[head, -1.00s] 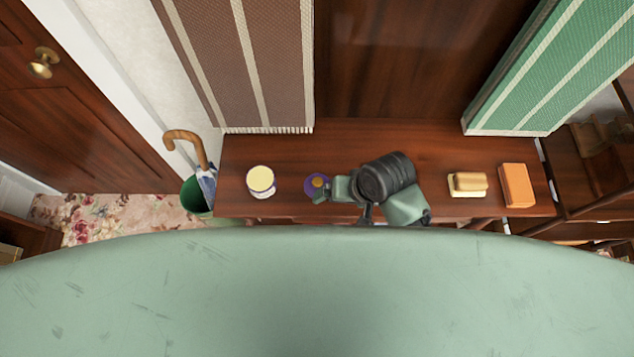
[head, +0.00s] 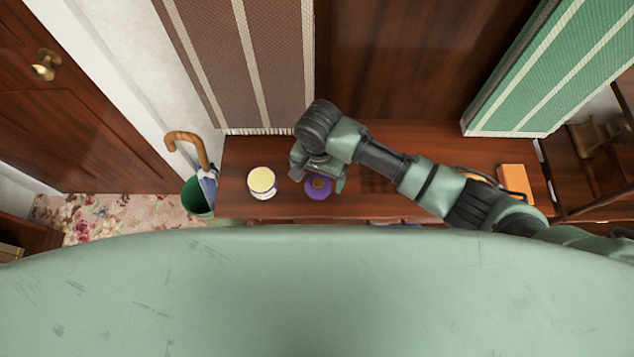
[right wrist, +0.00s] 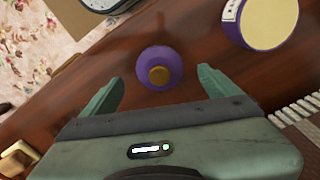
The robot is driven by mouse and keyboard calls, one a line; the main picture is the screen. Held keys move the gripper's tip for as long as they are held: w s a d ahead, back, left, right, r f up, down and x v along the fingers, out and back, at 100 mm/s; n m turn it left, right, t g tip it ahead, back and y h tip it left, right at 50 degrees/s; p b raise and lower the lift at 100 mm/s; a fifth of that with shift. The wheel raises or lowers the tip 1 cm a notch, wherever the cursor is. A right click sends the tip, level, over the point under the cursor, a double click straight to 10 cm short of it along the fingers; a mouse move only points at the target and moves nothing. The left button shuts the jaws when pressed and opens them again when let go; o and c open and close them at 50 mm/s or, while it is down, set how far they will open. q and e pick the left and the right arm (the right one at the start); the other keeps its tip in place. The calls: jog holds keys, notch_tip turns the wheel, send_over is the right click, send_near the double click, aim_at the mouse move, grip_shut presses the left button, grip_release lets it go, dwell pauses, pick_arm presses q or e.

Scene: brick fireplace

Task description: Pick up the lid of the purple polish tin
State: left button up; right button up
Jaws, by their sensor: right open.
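The lid (head: 318,188) is a purple disc with a brown knob. It lies on the wooden bench, and it also shows in the right wrist view (right wrist: 159,58). The tin (head: 262,180), with a cream top and purple edge, stands on the bench to the left of the lid; it shows at the top right in the right wrist view (right wrist: 267,22). My right gripper (head: 318,174) is open and empty. In the right wrist view its fingers (right wrist: 160,80) spread to either side of the lid, apart from it. My left gripper is not in view.
The wooden bench (head: 235,205) is clear around the lid and tin. An orange block (head: 515,182) lies at its right end, and my right arm mostly covers a brush beside it. A green bin (head: 194,197) holding an umbrella (head: 207,180) stands left of the bench.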

jog(key=shift+s+f, duration=0.1)
jog(key=shift+f, duration=1.3)
jog(key=c, duration=1.4)
jog(key=shift+c, duration=0.2)
jog(key=shift+r, duration=0.15)
